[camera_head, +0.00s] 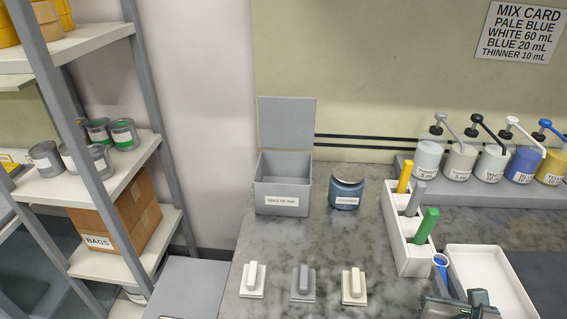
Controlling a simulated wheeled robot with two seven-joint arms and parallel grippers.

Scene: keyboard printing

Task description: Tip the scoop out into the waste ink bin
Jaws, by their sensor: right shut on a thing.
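The waste ink bin (283,196) is a grey box with a "WASTE INK" label, standing at the back left of the stone-patterned counter. Its lid (287,123) stands up open, and the inside is partly in view. My right gripper (458,300) is at the bottom right edge of the view, partly cut off, in front of and to the right of the bin. It is shut on the blue scoop (441,263), whose round end points up away from it. What the scoop holds is too small to tell. My left gripper is not in view.
A blue labelled jar (346,192) stands right of the bin. A white rack (397,226) holds yellow, grey and green handles beside a white tray (489,262). Pump bottles (461,161) line the back right. Three small handled blocks (303,284) sit at the front; counter between is clear.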

